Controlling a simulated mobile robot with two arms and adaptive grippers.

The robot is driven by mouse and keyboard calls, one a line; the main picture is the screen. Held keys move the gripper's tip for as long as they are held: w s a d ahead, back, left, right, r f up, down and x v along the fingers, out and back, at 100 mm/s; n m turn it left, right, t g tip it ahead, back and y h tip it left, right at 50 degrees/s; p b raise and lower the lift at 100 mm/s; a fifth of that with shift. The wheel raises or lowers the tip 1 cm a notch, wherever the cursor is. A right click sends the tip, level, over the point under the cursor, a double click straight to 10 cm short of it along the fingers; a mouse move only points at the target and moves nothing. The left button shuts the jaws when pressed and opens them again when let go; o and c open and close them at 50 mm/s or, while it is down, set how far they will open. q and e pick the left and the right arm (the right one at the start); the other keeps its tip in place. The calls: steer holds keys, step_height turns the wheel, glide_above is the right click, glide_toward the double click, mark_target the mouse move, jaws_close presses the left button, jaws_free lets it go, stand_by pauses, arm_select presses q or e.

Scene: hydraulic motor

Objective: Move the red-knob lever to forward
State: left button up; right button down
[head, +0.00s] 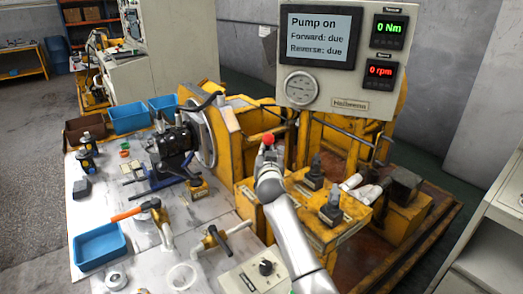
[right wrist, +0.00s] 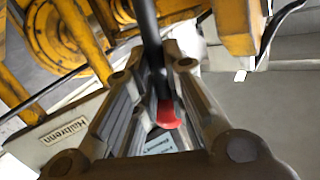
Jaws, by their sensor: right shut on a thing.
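The red knob (head: 268,139) tops a lever above the yellow bench block, in front of the rig. My right gripper (head: 266,152) is at the knob, reaching up from below. In the right wrist view, the red knob (right wrist: 168,114) and its black shaft (right wrist: 150,45) lie between the two fingers of my right gripper (right wrist: 155,75), which is shut on the lever. The display (head: 319,36) reads "Pump on", "Forward: due", "Reverse: due". Most of the shaft is hidden by my gripper in the head view. My left gripper is not in view.
The meters show 0 Nm (head: 389,29) and 0 rpm (head: 381,72). A control box with a black knob (head: 266,268) is near the front. A blue tray (head: 99,246) and tools lie left.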

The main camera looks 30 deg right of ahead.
steer(key=d+p, duration=0.1)
steer(key=d+m+p, duration=0.1)
steer(key=d+m+g+y+p, duration=0.1)
steer(key=shift+w+d+f, duration=0.2)
steer(key=shift+w, duration=0.05)
steer(key=c, duration=1.5)
jaws_free()
steer(key=shift+d, duration=0.1)
steer(key=shift+f, duration=0.1)
steer(key=shift+v, duration=6.05)
